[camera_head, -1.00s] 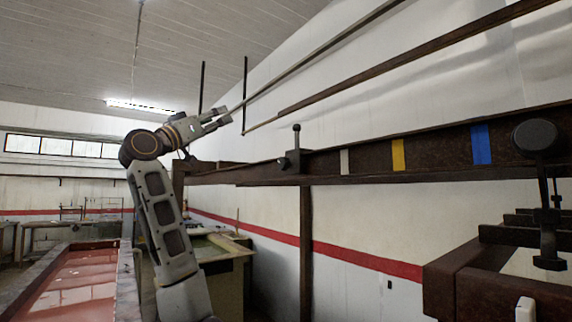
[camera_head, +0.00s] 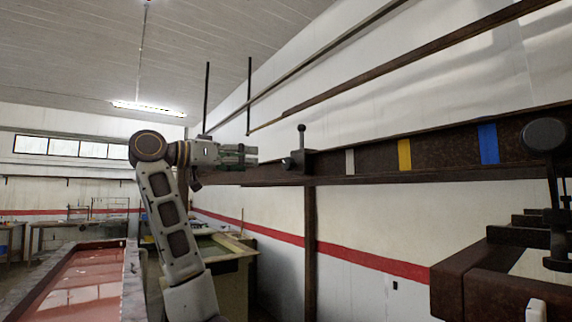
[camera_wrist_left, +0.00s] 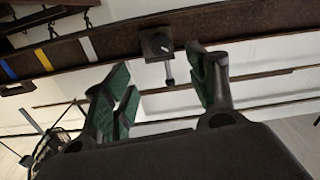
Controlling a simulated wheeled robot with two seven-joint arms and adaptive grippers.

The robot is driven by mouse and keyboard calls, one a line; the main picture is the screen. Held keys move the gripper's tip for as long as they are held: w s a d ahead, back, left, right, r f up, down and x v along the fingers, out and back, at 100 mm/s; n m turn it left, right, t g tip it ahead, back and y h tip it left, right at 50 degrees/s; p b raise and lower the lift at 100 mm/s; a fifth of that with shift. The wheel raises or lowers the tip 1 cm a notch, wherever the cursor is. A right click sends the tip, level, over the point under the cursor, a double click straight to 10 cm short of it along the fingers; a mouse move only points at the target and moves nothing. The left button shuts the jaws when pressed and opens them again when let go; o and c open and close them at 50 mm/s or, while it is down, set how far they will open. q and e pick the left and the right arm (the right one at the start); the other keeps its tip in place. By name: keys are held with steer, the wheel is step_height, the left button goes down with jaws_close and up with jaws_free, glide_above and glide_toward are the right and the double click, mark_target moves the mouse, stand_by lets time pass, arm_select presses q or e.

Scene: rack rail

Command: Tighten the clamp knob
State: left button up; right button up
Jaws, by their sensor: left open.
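A dark clamp block (camera_head: 294,161) with an upright lever ending in a small ball knob (camera_head: 301,128) sits on the brown rail (camera_head: 370,160). My left gripper (camera_head: 254,157) is open and points right toward the block, to its left in the head view. In the left wrist view the block (camera_wrist_left: 156,43) and its lever (camera_wrist_left: 169,72) appear between the open green-padded fingers (camera_wrist_left: 165,92), beyond the tips. I see nothing held, and the fingers look apart from the lever. A larger round black knob (camera_head: 543,135) is at the far right. My right gripper is not in view.
White, yellow (camera_head: 404,154) and blue (camera_head: 488,143) marks are on the rail right of the block. A brown steel frame (camera_head: 470,268) stands at lower right. Thin bars run along the wall above. A reddish-topped table (camera_head: 80,285) is at lower left.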

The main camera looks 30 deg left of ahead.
mark_target(285, 163)
arm_select(q)
steer(key=shift+w, duration=0.1)
steer(key=shift+p+x, duration=2.05)
steer(key=shift+x, duration=4.8)
steer(key=c, duration=1)
steer(key=shift+c, duration=0.2)
